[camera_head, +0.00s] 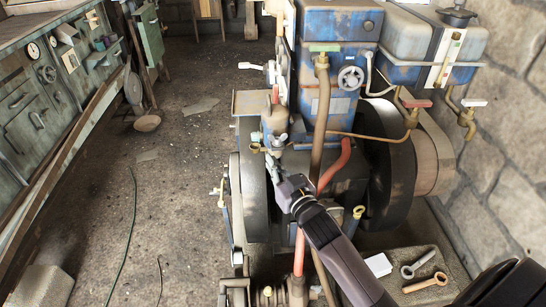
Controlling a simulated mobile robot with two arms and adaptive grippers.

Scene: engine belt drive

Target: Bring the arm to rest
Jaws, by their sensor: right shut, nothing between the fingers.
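My right arm (335,245) reaches in from the lower right across the front of the blue engine (335,75). My right gripper (272,165) is shut and empty. Its fingers lie just below a small grey metal fitting with a wing-shaped handle (276,142) on the engine's left side. I cannot tell whether the fingertips touch the engine. My left gripper is not in view. The arm hides part of the engine's lower front.
Dark flywheels (390,170) flank the engine, with pipes and brass valves (466,122) around it. A stone tray (440,292) with two wrench-like tools lies at the lower right. A stone wall (505,150) bounds the right. The floor (170,190) at left is mostly open beside a workbench.

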